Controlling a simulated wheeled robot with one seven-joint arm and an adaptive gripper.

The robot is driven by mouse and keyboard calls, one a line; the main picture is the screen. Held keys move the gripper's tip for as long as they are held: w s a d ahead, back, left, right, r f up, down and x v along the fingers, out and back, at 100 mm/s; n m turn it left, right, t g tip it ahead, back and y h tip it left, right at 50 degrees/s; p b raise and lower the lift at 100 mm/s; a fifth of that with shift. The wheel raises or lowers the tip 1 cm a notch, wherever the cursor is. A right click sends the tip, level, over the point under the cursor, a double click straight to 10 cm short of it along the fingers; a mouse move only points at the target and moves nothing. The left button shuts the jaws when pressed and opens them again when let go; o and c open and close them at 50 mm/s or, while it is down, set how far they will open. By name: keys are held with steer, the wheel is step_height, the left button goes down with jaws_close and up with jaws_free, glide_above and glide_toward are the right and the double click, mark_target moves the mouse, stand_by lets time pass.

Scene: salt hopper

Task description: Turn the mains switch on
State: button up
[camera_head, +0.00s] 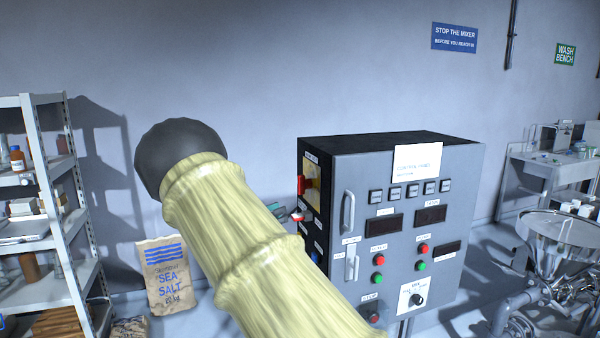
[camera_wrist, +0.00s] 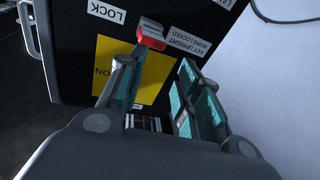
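The control cabinet's black side carries a yellow plate (camera_head: 317,170) with a red switch handle (camera_head: 301,185) in front of it. The wrist view shows this side upside down, with the yellow plate (camera_wrist: 134,62) marked ON. A red and grey part (camera_wrist: 151,36), perhaps a key, sits beside a label about key upright and mains locked. My gripper (camera_wrist: 157,66) has its teal-padded fingers apart, with nothing seen held between them. The red and grey part lies just beyond the left finger, contact unclear. In the head view my arm hides most of the gripper.
The grey cabinet front (camera_head: 455,185) has handles, buttons and displays. A shelf rack (camera_head: 62,190) stands at left, with a sea salt sack (camera_head: 166,275) on the floor near it. A steel hopper (camera_head: 560,232) and a wash bench (camera_head: 540,165) stand at right.

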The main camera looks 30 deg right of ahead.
mark_target(298, 179)
steer(key=a+r+m+g+y+p, duration=0.2)
steer(key=a+r+m+g, duration=0.1)
steer(key=r, duration=0.8)
steer(key=shift+g, duration=0.4)
steer(key=p+x, duration=0.5)
steer(key=x, duration=0.4)
steer(key=shift+d, duration=0.2)
steer(key=shift+s+d+f, duration=0.1)
steer(key=shift+s+d, duration=0.1)
steer(key=shift+d, duration=0.45)
steer(key=c, duration=0.7)
steer(key=shift+m, duration=0.3)
